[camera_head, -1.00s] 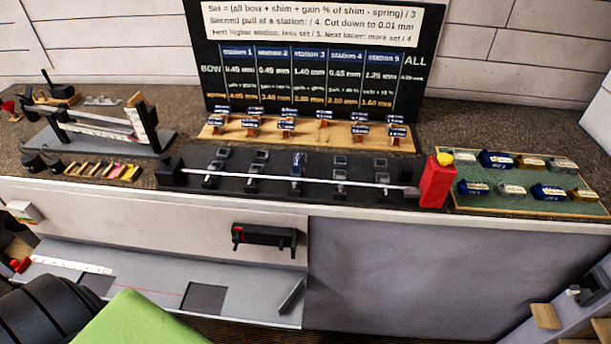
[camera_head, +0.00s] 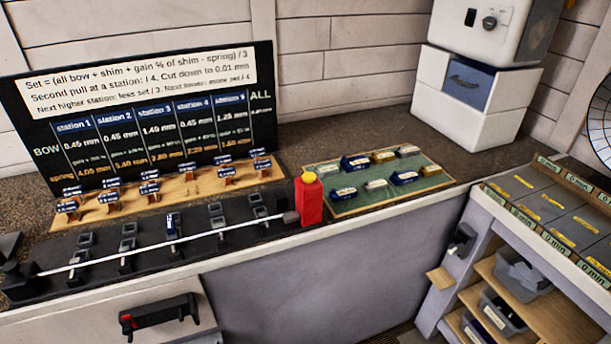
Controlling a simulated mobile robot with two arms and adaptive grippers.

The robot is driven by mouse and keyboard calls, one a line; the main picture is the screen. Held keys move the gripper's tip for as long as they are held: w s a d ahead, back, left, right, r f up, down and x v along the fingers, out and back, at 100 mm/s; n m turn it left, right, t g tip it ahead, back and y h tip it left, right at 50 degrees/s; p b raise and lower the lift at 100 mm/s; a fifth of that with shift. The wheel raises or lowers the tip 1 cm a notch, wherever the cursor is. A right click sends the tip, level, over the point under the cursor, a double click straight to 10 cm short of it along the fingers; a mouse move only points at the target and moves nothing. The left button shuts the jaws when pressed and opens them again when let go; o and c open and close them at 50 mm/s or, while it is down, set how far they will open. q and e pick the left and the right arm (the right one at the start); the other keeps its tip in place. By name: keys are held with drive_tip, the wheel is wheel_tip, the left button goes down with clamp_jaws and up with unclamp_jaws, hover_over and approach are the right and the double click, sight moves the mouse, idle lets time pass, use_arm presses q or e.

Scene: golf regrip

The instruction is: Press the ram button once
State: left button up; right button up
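A red box (camera_head: 308,203) with a yellow button (camera_head: 309,178) on its top stands at the right end of a black fixture (camera_head: 195,243) on the counter. A thin pale shaft (camera_head: 165,244) lies along the fixture, its right end close to the red box. I cannot tell from this view whether the button is pressed in. Neither of my grippers shows in the head view.
A black board (camera_head: 150,120) with station figures stands behind the fixture. A wooden rack (camera_head: 175,188) of labelled pieces lies before it. Right of the red box is a green tray (camera_head: 345,203) of small blocks. A shelf unit (camera_head: 535,295) stands at the right.

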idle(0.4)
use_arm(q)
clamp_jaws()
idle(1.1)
